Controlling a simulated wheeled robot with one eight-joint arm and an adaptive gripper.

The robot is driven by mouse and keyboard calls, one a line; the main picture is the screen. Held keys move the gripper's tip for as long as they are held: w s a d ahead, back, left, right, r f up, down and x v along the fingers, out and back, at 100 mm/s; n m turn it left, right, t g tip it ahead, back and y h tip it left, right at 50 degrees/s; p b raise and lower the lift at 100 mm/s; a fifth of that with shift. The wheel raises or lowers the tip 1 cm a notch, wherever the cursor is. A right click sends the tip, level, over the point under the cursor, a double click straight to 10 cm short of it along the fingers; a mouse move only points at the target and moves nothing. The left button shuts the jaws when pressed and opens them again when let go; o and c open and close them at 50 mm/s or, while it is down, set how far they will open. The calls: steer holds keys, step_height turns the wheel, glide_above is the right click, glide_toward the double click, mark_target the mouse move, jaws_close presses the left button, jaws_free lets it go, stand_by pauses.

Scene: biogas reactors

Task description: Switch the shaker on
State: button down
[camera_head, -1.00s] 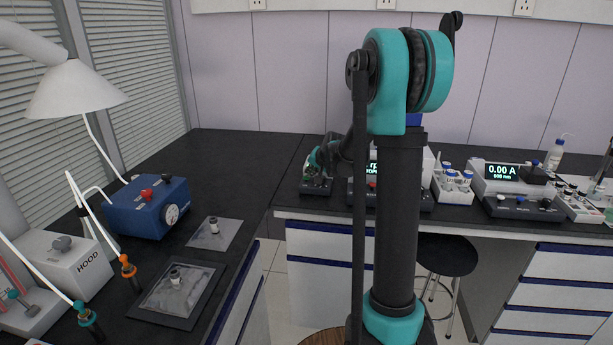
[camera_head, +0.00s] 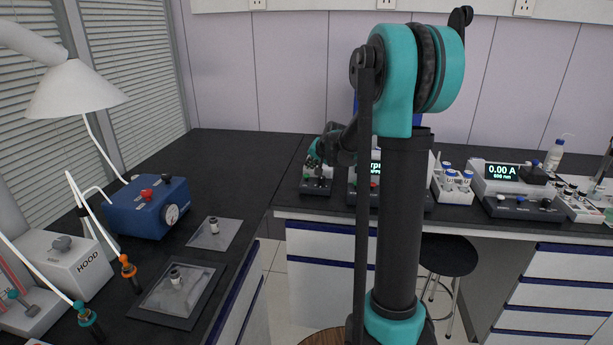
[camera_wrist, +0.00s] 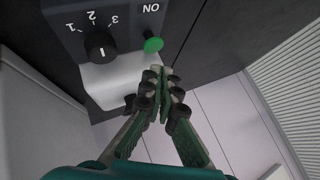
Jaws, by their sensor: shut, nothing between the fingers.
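In the wrist view, a dark control box (camera_wrist: 72,28) shows a black knob (camera_wrist: 101,46) with marks 1, 2 and 3, and a round green button (camera_wrist: 153,45) beside the word ON. My gripper (camera_wrist: 164,74) is shut and empty. Its fingertips are just below the green button in the picture; whether they touch it I cannot tell. In the head view, my gripper (camera_head: 314,158) is over a small dark box (camera_head: 317,188) on the back bench. To its right, a unit with a partly readable "rp" display (camera_head: 376,169) is half hidden by my arm.
A vial rack (camera_head: 453,190) and a photometer reading 0.00 A (camera_head: 501,172) stand farther right on the back bench. A blue box with a gauge (camera_head: 148,207) and a white HOOD box (camera_head: 68,262) are on the left bench. A stool (camera_head: 447,255) stands below.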

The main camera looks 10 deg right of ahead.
steer(key=shift+r, duration=2.25)
